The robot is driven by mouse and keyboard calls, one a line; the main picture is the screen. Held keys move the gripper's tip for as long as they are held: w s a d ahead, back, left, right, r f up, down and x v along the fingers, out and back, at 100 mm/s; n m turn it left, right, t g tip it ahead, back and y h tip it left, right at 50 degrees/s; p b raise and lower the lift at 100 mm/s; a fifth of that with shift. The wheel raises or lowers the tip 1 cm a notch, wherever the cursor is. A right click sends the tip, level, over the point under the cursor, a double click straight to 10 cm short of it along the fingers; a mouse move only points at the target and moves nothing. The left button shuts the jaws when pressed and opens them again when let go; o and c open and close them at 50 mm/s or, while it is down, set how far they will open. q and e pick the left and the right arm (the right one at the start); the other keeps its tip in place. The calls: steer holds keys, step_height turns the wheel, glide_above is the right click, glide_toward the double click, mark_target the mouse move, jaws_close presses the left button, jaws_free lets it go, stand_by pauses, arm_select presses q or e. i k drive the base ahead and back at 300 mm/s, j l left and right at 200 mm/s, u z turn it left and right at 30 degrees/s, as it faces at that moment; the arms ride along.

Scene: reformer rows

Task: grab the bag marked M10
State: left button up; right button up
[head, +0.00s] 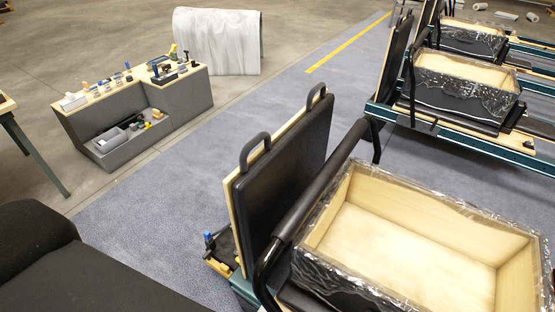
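I cannot make out a bag marked M10 in the head view; no such label is readable. Small items, too small to tell apart, stand on the wooden top of a grey stepped bench (185,102) at the upper left. A low recess in that bench holds a grey tray (108,142) and other small things. Neither of my grippers is in view.
A reformer with an upright black padded board (290,165) and a plastic-wrapped open wooden box (400,240) fills the lower right. More wrapped boxes (465,80) stand behind. A pale wrapped block (217,42) is beyond the bench. Blue-grey carpet (170,210) lies clear between.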

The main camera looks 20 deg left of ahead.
mark_target(118, 81)
steer(key=u, duration=0.25)
steer(key=k, duration=0.65)
steer(key=u, duration=1.1)
steer(key=i+j+u, duration=0.1)
steer(key=i+u, duration=0.2)
steer(key=i+j, duration=0.15)
steer(key=i, duration=0.5)
steer(key=i+j, duration=0.1)
steer(key=i, duration=0.5)
steer(key=i+j, duration=0.15)
steer(key=i, duration=0.5)
steer(key=i+j, duration=0.1)
steer(key=i, duration=0.55)
steer(key=i+j, duration=0.15)
steer(key=i, duration=0.5)
steer(key=i+j, duration=0.15)
steer(key=i, duration=0.45)
